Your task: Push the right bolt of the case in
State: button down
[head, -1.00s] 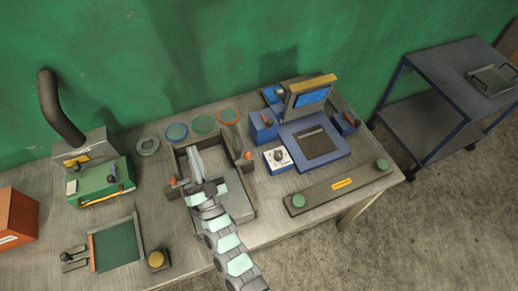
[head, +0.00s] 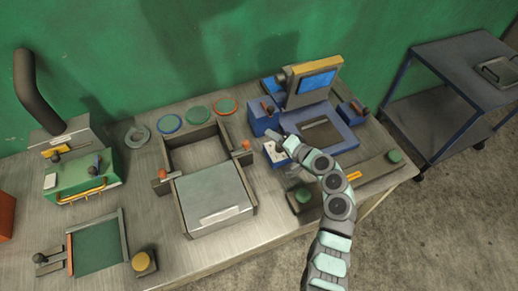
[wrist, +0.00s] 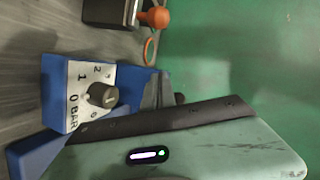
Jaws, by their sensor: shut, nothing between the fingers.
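The case (head: 165,145) is a dark open frame on the bench with a grey panel (head: 213,195) over its front half. Its right bolt (head: 245,147) has an orange knob on the right side wall. The knob also shows at the top of the wrist view (wrist: 155,17). A similar left bolt (head: 161,175) sits on the opposite wall. My gripper (head: 279,134) is to the right of the right bolt, apart from it, by the dial box and the blue device. Its dark fingers (wrist: 162,90) are shut and empty.
A white-faced dial box (head: 274,153) is close to my gripper and fills the left of the wrist view. The blue device (head: 335,137) with a raised screen stands at right. A bar with green knobs lies under my arm. Coloured rings lie behind the case.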

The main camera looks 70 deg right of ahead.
jog(key=s+a+r+n+t+y+b, duration=0.1)
jog(key=s+a+r+n+y+b, duration=0.1)
jog(key=s, duration=0.7)
jog(key=shift+s+a+r+t+y+b, duration=0.25)
jog(key=shift+a+r+t+y+b, duration=0.15)
jog(key=shift+a+y, duration=0.45)
jog(key=a+f+x, duration=0.1)
jog(key=a+x, duration=0.1)
jog(key=x, duration=1.1)
jog(key=shift+a+p, duration=0.35)
jog(key=shift+a, duration=0.05)
